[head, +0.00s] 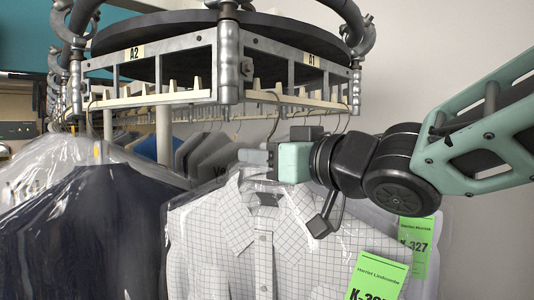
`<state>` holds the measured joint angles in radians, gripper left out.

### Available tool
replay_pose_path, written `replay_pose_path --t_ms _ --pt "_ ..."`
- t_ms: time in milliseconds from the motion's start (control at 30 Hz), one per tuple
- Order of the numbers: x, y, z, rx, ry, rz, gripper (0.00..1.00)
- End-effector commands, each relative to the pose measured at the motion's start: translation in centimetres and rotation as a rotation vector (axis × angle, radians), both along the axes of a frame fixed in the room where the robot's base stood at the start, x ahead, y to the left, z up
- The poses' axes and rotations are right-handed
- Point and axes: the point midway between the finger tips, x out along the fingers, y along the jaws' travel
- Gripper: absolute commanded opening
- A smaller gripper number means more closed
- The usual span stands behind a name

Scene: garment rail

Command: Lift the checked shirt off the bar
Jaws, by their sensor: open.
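The checked shirt (222,232), white with a thin dark grid and under clear plastic, hangs at the front centre below the metal rail. A green tag (378,278) is on its right side. The rail's slotted bar (160,97) runs above it, with wire hanger hooks over it. My gripper (255,156) reaches in from the right, just above the shirt's collar and below the bar. It is open. Its fingers are small in the picture and partly hide the shirt's hanger neck, so I cannot tell whether the hanger lies between them.
A dark garment (95,235) under plastic hangs close on the left. Another bagged garment with a green tag (415,240) hangs right behind the shirt. More garments (205,155) hang further back. The wall area at the upper right is clear apart from my arm.

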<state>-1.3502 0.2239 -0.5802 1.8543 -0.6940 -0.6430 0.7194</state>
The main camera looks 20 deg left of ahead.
Motion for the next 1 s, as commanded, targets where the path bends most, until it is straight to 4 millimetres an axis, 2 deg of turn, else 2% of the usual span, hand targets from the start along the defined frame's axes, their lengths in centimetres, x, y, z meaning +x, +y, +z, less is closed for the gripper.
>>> replay_pose_path --t_ms 167,300,333,633,1000 --pt "0.0 0.0 0.0 0.000 0.000 0.000 0.44" --pt "0.0 0.0 0.0 0.000 0.000 0.000 0.05" --pt "0.0 0.0 0.0 0.000 0.000 0.000 0.00" --pt "0.0 0.0 0.3 0.002 -0.001 0.000 0.00" --pt "0.0 0.0 1.8 0.003 -0.001 0.000 0.00"
